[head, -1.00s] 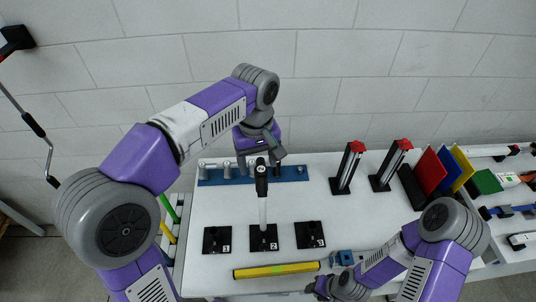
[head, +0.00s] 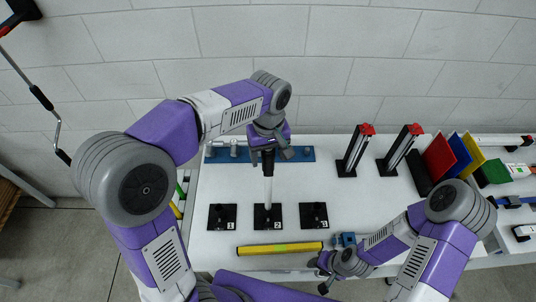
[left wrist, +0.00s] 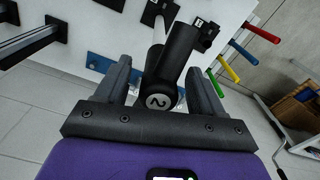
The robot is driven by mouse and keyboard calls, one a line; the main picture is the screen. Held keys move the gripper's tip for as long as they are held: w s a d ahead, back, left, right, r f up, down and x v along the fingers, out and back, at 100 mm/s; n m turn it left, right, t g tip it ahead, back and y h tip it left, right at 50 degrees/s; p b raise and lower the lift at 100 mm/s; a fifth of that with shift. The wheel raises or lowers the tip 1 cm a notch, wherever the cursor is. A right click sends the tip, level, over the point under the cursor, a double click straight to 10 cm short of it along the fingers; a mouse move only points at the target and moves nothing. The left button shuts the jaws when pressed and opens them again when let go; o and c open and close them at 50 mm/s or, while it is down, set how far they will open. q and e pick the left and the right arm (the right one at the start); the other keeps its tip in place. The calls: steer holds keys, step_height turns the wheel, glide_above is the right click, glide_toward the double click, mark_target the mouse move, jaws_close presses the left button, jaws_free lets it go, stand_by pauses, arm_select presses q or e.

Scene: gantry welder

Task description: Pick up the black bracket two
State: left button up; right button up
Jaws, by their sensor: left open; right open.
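Black bracket two (head: 268,163) sits on top of a pale upright post (head: 268,190), whose black base (head: 267,217) is labelled 2. In the left wrist view the black bracket (left wrist: 176,58) shows a round face marked 2. My left gripper (head: 271,153) is open at the bracket's height, and it partly hides the bracket's top. In the left wrist view the bracket lies between the two spread fingers of my left gripper (left wrist: 162,72); I cannot tell whether they touch it. My right gripper (head: 325,272) is low by the table's front edge, its jaws too small to make out.
Black bases 1 (head: 222,217) and 3 (head: 314,215) flank base 2. A yellow bar (head: 280,249) lies in front and a blue rail (head: 300,154) behind. Two red-topped posts (head: 356,150) and coloured panels (head: 455,155) stand at right. The table's middle right is clear.

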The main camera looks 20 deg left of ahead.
arm_select(q)
jaws_close()
